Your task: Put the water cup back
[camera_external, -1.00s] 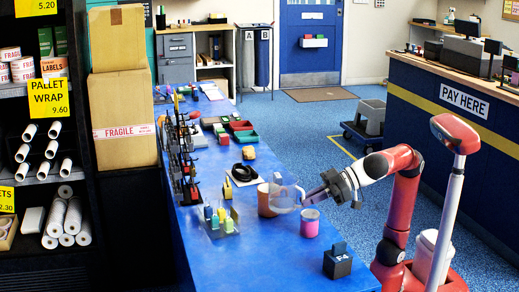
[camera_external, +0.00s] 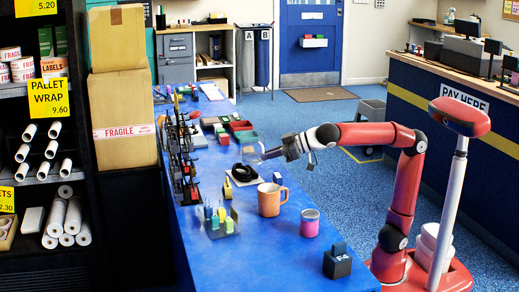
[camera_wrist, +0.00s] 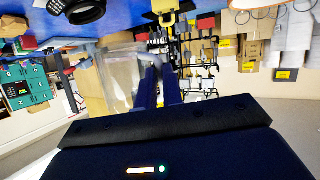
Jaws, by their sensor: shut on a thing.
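My gripper (camera_external: 268,153) is shut on the clear water cup (camera_external: 251,153), holding it over the blue table's right side, beyond the black ring. The cup is see-through and its edges are hard to make out. In the wrist view, my gripper's dark fingers (camera_wrist: 160,72) reach to the cup's handle, and the clear cup body (camera_wrist: 120,75) shows beside them. I cannot tell whether the cup touches the table.
An orange mug (camera_external: 269,200), a pink cup (camera_external: 310,224) and a black box (camera_external: 337,263) stand on the blue table (camera_external: 260,262) nearer the camera. A black ring (camera_external: 243,173) lies close to the cup. Coloured bins (camera_external: 243,132) stand behind. Black racks (camera_external: 180,160) line the left edge.

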